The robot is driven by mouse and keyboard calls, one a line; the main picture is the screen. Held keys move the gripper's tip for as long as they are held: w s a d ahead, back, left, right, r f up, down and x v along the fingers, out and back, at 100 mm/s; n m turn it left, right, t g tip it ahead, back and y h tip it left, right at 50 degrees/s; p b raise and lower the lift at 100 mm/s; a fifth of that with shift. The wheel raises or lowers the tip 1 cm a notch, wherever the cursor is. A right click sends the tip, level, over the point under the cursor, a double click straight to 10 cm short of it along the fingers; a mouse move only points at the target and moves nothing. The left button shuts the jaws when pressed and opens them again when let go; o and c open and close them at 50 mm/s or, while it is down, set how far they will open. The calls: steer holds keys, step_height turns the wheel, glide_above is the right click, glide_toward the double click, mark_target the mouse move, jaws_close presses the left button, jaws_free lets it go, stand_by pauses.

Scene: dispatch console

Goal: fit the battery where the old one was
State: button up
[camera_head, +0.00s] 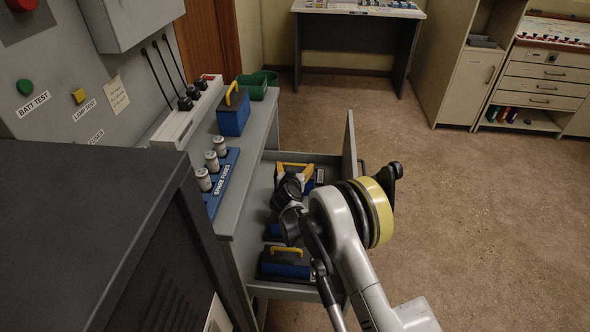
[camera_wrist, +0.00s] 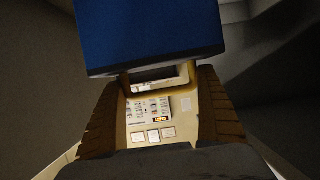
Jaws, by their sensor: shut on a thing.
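My gripper (camera_head: 288,192) is over the open drawer (camera_head: 350,150) under the console shelf. In the wrist view, its ridged tan fingers (camera_wrist: 164,82) stand either side of a cream panel, with a blue block (camera_wrist: 150,35), which looks like the battery, just past the fingertips. In the head view, a blue battery with a yellow handle and white label (camera_head: 320,176) shows beside my gripper, partly hidden by it. I cannot tell whether it rests in the drawer. Another battery (camera_head: 285,268) sits in the near part of the drawer, and blue shows between them, mostly hidden.
A blue battery with a yellow handle (camera_head: 233,115) stands on the shelf, by a green bin (camera_head: 256,86). Spare fuses (camera_head: 212,160) stand in a blue rack. A dark cabinet (camera_head: 90,220) is at near left. Open floor (camera_head: 480,220) lies to the right.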

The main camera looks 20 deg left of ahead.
steer(key=shift+f+b, duration=1)
steer(key=shift+f, duration=1.7)
steer(key=shift+f, duration=0.6)
steer(key=o, duration=1.2)
steer(key=shift+s+d+r+p, duration=0.1)
steer(key=shift+s+r+p, duration=0.35)
steer(key=shift+r, duration=0.45)
steer(key=p+v, duration=0.3)
steer(key=v, duration=0.8)
steer(key=shift+f+p, duration=0.15)
steer(key=shift+p, duration=0.25)
